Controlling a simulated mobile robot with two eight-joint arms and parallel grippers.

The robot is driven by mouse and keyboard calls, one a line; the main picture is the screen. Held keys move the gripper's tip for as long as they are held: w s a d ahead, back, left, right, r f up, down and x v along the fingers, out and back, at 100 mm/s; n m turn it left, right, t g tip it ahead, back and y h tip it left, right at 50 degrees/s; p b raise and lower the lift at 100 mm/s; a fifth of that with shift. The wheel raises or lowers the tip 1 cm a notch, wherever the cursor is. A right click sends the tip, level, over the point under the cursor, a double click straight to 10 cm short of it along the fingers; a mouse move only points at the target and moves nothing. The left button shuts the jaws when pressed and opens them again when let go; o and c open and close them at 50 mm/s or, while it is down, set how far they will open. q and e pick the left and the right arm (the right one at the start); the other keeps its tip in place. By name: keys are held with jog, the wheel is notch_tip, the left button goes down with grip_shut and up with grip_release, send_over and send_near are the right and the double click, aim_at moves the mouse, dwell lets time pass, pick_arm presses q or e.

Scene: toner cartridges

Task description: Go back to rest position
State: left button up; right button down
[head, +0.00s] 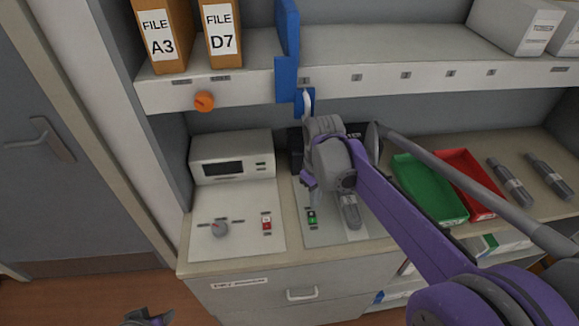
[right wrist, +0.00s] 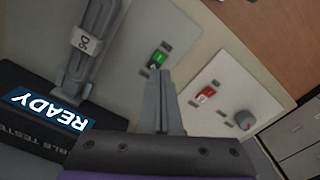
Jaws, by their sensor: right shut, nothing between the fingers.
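My right gripper (head: 313,200) is at the end of the purple arm, over the tester panel (head: 335,238). In the right wrist view its fingers (right wrist: 161,76) are together and empty, with tips near the green switch (right wrist: 158,59). I cannot tell whether they touch it. The green switch also shows in the head view (head: 312,217). A grey toner cartridge (head: 350,212) lies on the tester, partly hidden by my arm; its label shows in the right wrist view (right wrist: 85,41). The tester display (right wrist: 48,110) reads READY. Part of my left gripper (head: 148,318) shows at the bottom edge; its jaws are unclear.
A white device (head: 232,158) with a knob and red switch (head: 266,223) stands left. Green (head: 425,188) and red (head: 470,180) trays and dark cartridges (head: 508,184) lie right. A shelf (head: 225,90) with files and a blue bracket (head: 288,40) overhangs the counter.

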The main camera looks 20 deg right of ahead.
jog(key=s+a+f+m+t, duration=0.1)
jog(key=s+a+f+t, duration=0.1)
jog(key=s, duration=0.5)
jog(key=s+a+f+m+t, duration=0.2)
jog(key=s+a+t, duration=0.1)
jog(key=s, duration=0.3)
jog(key=shift+s+a+t, duration=0.4)
jog(key=shift+a, duration=0.5)
